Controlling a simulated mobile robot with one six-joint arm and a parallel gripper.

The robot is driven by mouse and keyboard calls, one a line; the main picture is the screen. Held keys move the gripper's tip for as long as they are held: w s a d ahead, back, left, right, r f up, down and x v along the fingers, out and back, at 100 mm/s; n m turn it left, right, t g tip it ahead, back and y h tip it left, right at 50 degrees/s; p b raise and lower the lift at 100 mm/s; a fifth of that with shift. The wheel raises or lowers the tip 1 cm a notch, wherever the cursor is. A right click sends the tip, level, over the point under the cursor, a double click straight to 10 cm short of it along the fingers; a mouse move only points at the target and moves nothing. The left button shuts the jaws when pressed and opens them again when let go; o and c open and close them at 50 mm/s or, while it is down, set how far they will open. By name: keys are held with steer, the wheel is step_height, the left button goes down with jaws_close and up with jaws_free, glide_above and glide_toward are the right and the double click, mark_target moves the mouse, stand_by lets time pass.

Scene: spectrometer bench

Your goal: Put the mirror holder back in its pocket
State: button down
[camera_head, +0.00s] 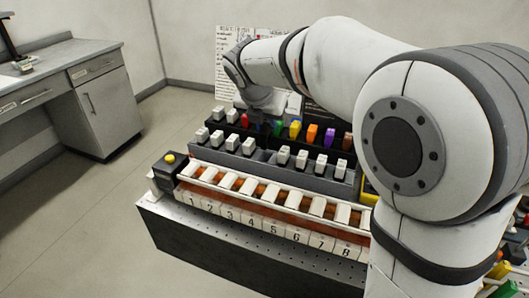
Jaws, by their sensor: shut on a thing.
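My gripper (257,112) points down over the left part of the black rack (268,143), at the back of the bench. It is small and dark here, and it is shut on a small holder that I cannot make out. I cannot tell from this view whether that is the mirror holder. The rack carries a row of coloured blocks: a red one (245,121) beside my fingertips, then a green one (278,128), a yellow one (295,129), an orange one (312,133) and a purple one (330,136). The pocket floors are hidden, so I cannot pick out an empty pocket.
In front are a grey rack (262,165) of white-topped blocks and a numbered tray (272,230) with white pieces. A black box (177,175) with a yellow button stands at the tray's left end. My arm covers the bench's right side. The floor at left is clear.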

mark_target(266, 145)
step_height(266, 145, down, 8)
steer(key=shift+s+a+r+b, duration=0.1)
steer(key=shift+b, duration=0.45)
steer(key=c, duration=1.3)
jaws_free()
steer(key=shift+r, duration=0.1)
steer(key=p+v, duration=0.1)
steer(key=v, duration=1.1)
